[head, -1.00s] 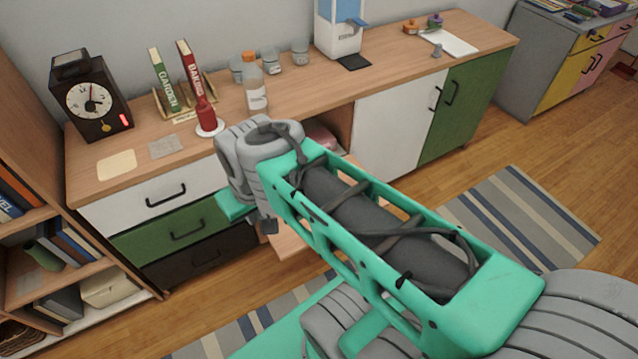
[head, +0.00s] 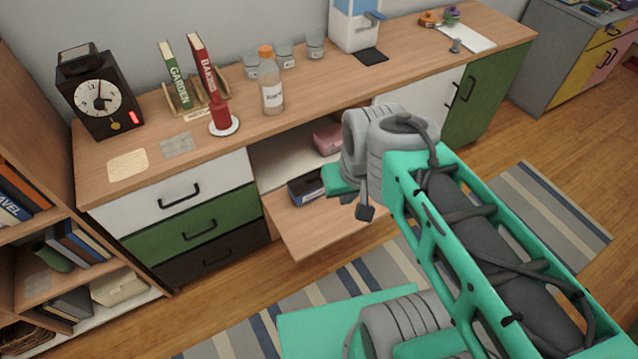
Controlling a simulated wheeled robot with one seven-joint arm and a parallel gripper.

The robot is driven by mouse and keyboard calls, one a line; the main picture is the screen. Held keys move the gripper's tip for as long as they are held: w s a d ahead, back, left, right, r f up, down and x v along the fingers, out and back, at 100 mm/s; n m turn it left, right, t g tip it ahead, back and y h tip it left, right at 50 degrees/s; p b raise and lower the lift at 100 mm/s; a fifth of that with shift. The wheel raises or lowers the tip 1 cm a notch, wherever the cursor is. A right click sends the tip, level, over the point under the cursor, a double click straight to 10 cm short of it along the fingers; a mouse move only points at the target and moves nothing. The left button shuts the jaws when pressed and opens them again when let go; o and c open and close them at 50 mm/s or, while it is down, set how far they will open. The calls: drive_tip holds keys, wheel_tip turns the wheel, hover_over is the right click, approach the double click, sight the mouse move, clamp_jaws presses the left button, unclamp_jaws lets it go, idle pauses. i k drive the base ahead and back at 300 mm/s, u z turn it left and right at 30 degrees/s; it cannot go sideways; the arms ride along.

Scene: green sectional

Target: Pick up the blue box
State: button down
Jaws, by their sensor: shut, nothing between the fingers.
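The blue box (head: 306,188) is a small dark blue box with an open-looking top. It sits in the low opening of the sideboard, at the inner end of the lowered wooden flap (head: 310,232). My gripper (head: 341,180) is just right of the box in the picture, partly hidden behind my grey wrist. It is shut and empty, and a gap to the box cannot be judged. My wrist may cover the right end of the box.
A pink box (head: 328,139) lies further inside the opening. The wooden sideboard top (head: 330,100) above holds a bottle (head: 271,88), a red bottle (head: 220,116), books, jars and a clock (head: 100,95). Drawers (head: 195,230) stand left of the flap. A striped rug (head: 290,300) covers the floor in front.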

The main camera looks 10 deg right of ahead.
sight(310, 197)
drive_tip(key=u, duration=3.9)
drive_tip(key=k, duration=1.35)
drive_tip(key=z, duration=0.65)
